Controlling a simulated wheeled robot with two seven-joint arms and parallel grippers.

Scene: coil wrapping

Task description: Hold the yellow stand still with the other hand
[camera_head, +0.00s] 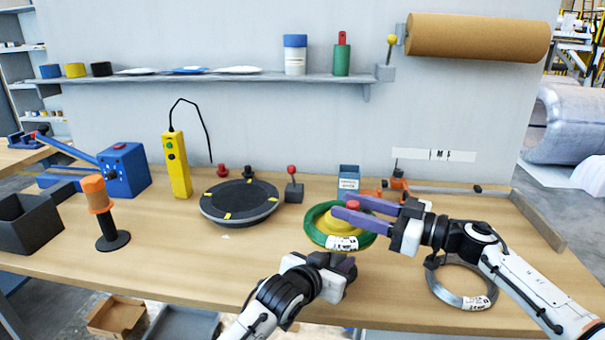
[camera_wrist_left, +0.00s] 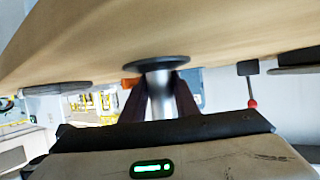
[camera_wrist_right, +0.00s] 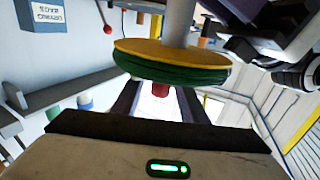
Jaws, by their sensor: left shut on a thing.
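The yellow stand (camera_head: 328,226) is upright on the table with a green coil (camera_head: 318,239) around it and a red knob on top. The right wrist view, upside down, shows its yellow disc (camera_wrist_right: 150,52), green coil (camera_wrist_right: 185,72), red knob (camera_wrist_right: 160,90) and grey post (camera_wrist_right: 179,22). My left gripper (camera_head: 345,263) is low at the stand's front. In the left wrist view it is shut on the grey post (camera_wrist_left: 159,90), near the dark round base (camera_wrist_left: 156,62). My right gripper (camera_head: 342,206) is open, its fingers either side of the red knob with gaps.
A grey coil (camera_head: 445,293) lies under my right arm. A black turntable (camera_head: 215,212), yellow remote (camera_head: 177,170) and orange-topped tool (camera_head: 97,195) stand to the left. A blue box (camera_head: 348,179) is behind the stand. The front middle-left of the table is clear.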

